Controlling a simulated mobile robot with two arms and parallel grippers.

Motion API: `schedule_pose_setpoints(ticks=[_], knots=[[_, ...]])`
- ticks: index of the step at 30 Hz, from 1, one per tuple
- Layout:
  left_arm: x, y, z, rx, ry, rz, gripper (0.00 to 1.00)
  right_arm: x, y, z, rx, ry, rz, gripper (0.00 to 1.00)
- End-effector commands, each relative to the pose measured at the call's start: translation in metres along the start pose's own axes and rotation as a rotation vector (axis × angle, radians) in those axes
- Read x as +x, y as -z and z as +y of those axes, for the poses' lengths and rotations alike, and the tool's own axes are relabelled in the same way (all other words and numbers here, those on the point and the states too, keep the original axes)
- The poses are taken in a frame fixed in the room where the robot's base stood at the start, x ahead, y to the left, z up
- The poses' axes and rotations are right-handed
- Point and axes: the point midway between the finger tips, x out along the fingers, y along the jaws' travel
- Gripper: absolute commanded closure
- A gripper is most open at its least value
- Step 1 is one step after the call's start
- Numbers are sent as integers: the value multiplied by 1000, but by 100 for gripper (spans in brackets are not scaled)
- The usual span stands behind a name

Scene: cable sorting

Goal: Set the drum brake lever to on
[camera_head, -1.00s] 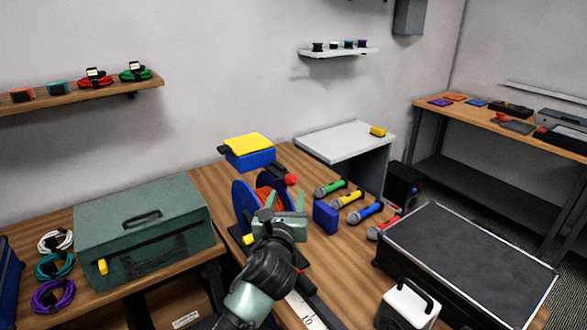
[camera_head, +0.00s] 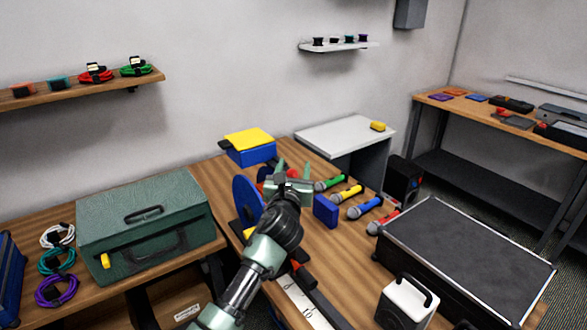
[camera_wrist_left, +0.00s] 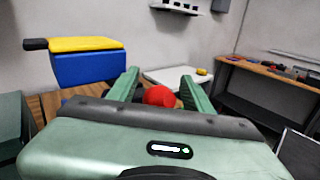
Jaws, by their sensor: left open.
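The cable drum with blue flanges (camera_head: 246,199) stands on the wooden bench, largely hidden behind my left arm in the head view. The brake lever's red knob (camera_wrist_left: 160,96) shows in the left wrist view between my two fingers, beyond the gripper body; the lever's shaft is hidden there. My right gripper is not in view.
A blue box with a yellow lid (camera_head: 249,147) stands behind the drum. A blue block (camera_head: 326,211) and several microphones (camera_head: 347,194) lie to the right. A green case (camera_head: 150,225) stands left, a black-topped case (camera_head: 465,255) right.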

Motion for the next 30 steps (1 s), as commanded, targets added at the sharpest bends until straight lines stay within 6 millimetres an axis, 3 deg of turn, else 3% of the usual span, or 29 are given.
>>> schedule_pose_setpoints(ticks=[2,7,30], knots=[[0,0,0,0,0,0,53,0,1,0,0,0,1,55],[0,0,0,0,0,1,100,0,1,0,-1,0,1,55],[-1,2,-1,-5,2,3,100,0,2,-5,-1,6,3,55]])
